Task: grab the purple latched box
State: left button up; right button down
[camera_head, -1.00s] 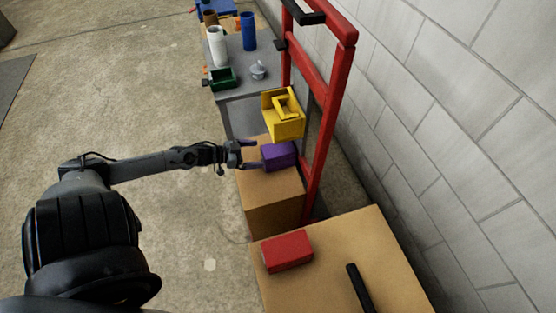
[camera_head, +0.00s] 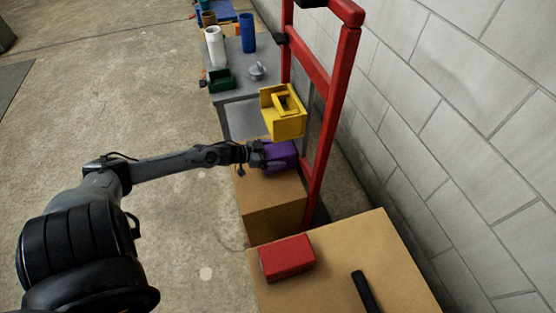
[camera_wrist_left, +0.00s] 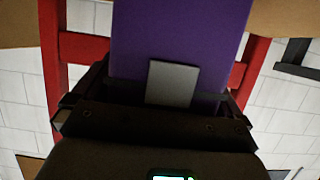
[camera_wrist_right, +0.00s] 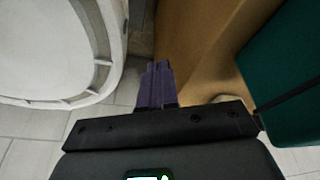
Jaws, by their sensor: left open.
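The purple latched box (camera_head: 284,156) sits on top of a cardboard box beside the red frame. My left gripper (camera_head: 263,157) reaches it from the left, with its jaws open at the near side of the box. In the left wrist view the purple box (camera_wrist_left: 180,35) fills the space directly ahead, with its grey latch (camera_wrist_left: 172,83) facing the gripper. The left fingertips are mostly hidden there, so contact cannot be told. My right gripper (camera_wrist_right: 155,86) shows only in the right wrist view, its purple fingers together with nothing between them.
A red box (camera_head: 287,257) lies nearer. A grey table (camera_head: 240,92) stands behind; open floor lies left.

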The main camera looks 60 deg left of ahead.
pick_arm(q)
jog(key=c, duration=1.1)
jog(key=shift+r, duration=0.1)
jog(key=shift+c, duration=0.2)
